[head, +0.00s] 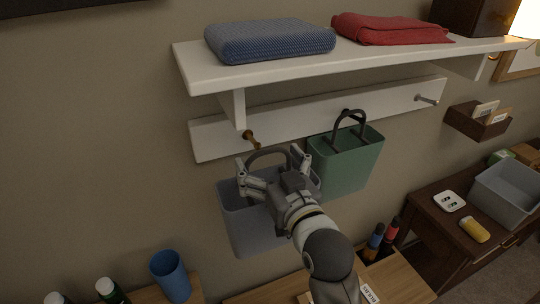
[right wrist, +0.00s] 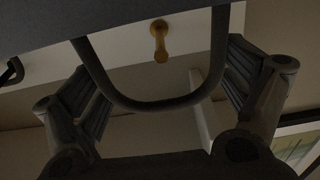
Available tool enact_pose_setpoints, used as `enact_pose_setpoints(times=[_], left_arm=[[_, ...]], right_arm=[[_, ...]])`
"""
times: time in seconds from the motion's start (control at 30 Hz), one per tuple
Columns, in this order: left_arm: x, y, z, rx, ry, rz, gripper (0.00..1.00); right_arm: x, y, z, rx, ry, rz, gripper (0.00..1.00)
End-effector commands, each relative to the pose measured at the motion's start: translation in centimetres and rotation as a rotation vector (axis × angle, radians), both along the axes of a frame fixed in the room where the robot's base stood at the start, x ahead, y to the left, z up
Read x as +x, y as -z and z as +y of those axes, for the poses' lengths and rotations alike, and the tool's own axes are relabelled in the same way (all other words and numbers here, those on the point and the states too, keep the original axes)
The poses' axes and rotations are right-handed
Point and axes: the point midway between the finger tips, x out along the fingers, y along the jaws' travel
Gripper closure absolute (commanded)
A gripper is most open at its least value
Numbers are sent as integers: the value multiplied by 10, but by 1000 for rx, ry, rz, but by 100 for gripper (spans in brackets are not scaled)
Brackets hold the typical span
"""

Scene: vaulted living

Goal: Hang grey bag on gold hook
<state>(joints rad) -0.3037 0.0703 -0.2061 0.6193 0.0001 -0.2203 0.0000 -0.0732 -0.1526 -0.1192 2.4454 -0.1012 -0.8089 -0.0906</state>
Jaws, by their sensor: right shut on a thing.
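The grey bag (head: 252,225) is upright in front of the wall, below the left part of the white hook board. My right gripper (head: 270,178) is shut on its dark handle, which also shows as a loop in the right wrist view (right wrist: 150,105). The gold hook (head: 251,139) is on the board, just above the handle in the head view. In the right wrist view, the gold hook (right wrist: 159,42) appears inside the loop's outline; whether it passes through the handle cannot be told. My left gripper is not in view.
A green bag (head: 345,163) hangs on the board close to the right of the grey bag. A silver hook (head: 426,99) farther right is bare. The white shelf (head: 290,72) overhangs the board, with blue (head: 270,40) and red (head: 390,29) folded cloths. A blue cup (head: 171,275) stands below left.

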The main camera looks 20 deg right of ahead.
Motion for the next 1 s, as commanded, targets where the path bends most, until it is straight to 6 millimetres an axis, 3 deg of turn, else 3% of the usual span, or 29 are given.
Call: enact_pose_setpoints(times=[0.3,1.0], left_arm=[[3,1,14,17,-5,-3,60],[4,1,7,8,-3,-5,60]], right_arm=[[17,2,0,0,1,-3,59],[58,5,2,1,0,-3,59]])
